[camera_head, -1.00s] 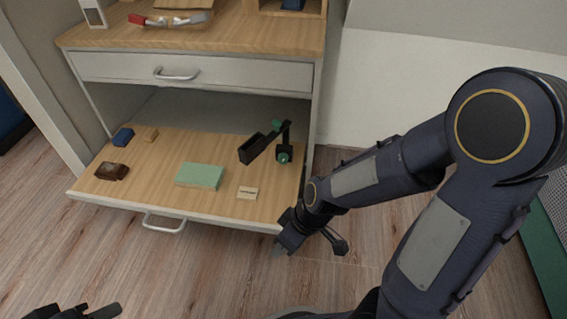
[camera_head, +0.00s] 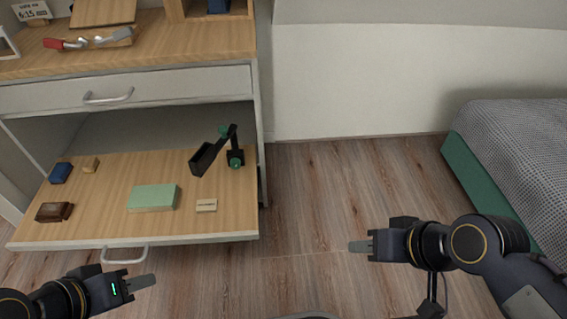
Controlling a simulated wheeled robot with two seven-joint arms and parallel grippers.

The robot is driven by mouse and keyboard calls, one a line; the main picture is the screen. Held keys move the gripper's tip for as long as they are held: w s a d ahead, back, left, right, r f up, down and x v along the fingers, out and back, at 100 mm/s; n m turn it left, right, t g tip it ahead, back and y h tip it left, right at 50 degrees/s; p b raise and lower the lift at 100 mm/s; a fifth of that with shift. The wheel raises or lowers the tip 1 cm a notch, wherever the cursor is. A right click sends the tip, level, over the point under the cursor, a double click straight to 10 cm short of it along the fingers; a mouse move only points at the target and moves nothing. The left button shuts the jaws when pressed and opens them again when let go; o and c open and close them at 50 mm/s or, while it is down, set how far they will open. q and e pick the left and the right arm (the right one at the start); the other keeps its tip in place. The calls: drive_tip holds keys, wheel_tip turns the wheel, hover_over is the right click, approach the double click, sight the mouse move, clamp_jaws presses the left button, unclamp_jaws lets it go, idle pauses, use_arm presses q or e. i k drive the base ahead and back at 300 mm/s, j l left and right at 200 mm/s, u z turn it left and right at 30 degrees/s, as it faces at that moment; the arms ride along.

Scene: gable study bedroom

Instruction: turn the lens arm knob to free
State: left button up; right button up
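The lens arm (camera_head: 208,156) is a black jointed piece with a long dark box-like end, standing at the right of the pulled-out wooden shelf. A green knob (camera_head: 236,161) sits low on its post, and another green knob (camera_head: 223,131) sits at its upper joint. I cannot read any knob marking. My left gripper (camera_head: 142,283) is in front of the shelf at the lower left, apart from the lens arm. My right gripper (camera_head: 358,246) is over the floor, right of the shelf. Both seem empty; each shows one grey finger shape, so opening is unclear.
On the shelf (camera_head: 110,200) lie a green book (camera_head: 153,197), a small wooden tag (camera_head: 206,205), a brown wallet (camera_head: 54,212), a blue box (camera_head: 61,173) and a small wooden block (camera_head: 90,165). A closed drawer (camera_head: 170,86) is above. A bed (camera_head: 510,160) stands right; the floor between is clear.

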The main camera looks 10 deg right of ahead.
sight(235, 162)
drive_tip(key=i+j+z, duration=0.1)
drive_tip(key=j+z, duration=0.55)
drive_tip(key=z, duration=0.15)
drive_tip(key=j+z, duration=0.45)
drive_tip(key=j, duration=0.6)
drive_tip(key=k+j+z, duration=0.1)
drive_tip(key=j, duration=0.65)
